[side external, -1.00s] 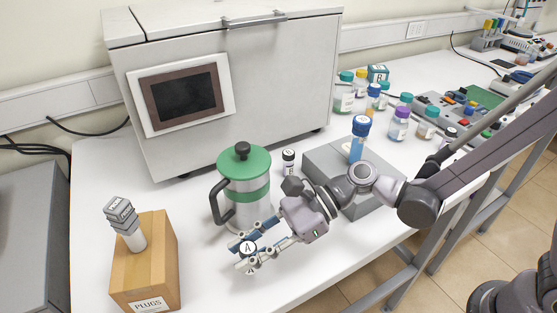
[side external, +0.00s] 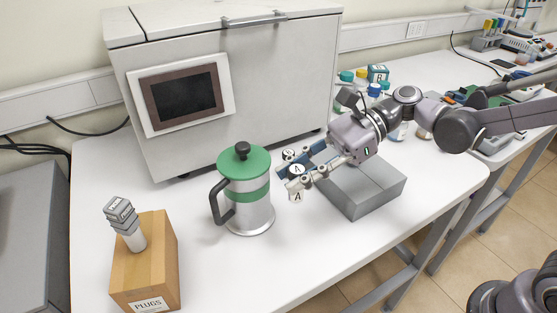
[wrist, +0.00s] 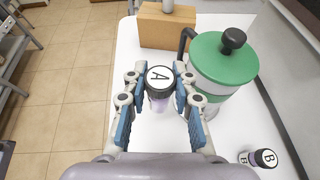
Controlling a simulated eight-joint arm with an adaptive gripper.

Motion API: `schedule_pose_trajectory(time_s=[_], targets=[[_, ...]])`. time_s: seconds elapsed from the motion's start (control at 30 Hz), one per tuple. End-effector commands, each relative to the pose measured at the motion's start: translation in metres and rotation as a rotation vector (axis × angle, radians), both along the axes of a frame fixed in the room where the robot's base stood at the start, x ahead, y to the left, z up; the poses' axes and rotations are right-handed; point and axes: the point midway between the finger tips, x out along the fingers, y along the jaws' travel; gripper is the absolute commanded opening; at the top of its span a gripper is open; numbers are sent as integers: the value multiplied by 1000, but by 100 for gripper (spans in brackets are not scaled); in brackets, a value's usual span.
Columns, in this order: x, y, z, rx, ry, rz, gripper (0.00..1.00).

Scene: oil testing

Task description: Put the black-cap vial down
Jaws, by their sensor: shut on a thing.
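The black-cap vial marked A (side external: 296,195) is between the fingers of my gripper (side external: 298,177), which is shut on it. In the wrist view its round cap (wrist: 160,77), with a white A label and black rim, is between the fingertips (wrist: 159,88). The vial looks upright, to the right of the green-lidded press. I cannot tell whether its base touches the table. A second black-cap vial marked B (side external: 288,154) stands just behind, partly hidden by my gripper; it also shows at the lower right of the wrist view (wrist: 263,158).
The green-lidded press (side external: 243,163) stands close to the left of my gripper. A grey block (side external: 362,195) is on the right under my arm. The white table (side external: 285,260) is clear in front.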

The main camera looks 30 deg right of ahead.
Motion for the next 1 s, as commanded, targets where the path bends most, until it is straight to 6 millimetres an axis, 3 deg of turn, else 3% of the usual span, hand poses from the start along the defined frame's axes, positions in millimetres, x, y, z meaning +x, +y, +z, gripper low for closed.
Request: schedule_pose_trajectory(time_s=[0.4, 0.67, 0.87, 1.0], targets=[[0, -1, 74, 0, 0, 0, 0], [0, -1, 107, 0, 0, 0, 0], [27, -37, 105, -2, 0, -122, 0], [48, -72, 105, -3, 2, -232, 0]])
